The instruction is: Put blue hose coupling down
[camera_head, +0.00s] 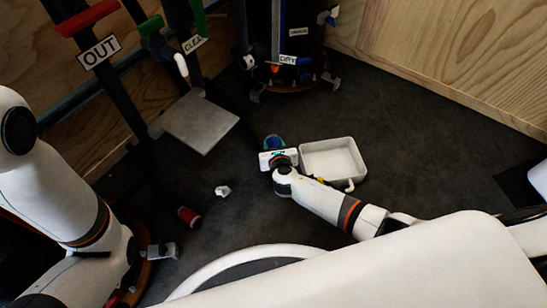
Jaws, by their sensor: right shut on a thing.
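The blue hose coupling (273,141) shows just past my right gripper (275,149), near the middle of the view. My right gripper is shut on it, and the gripper body hides its near side. The coupling is beside the upper left corner of a white tray. I cannot tell whether it touches the floor. My left arm stands at the left edge, but its gripper does not show.
The white tray (333,139) with a handle lies right of my right gripper. A red cylindrical part (188,216) and a small white fitting (222,191) lie on the dark floor. A grey plate (199,122) is left of the coupling. Labelled pipes stand behind.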

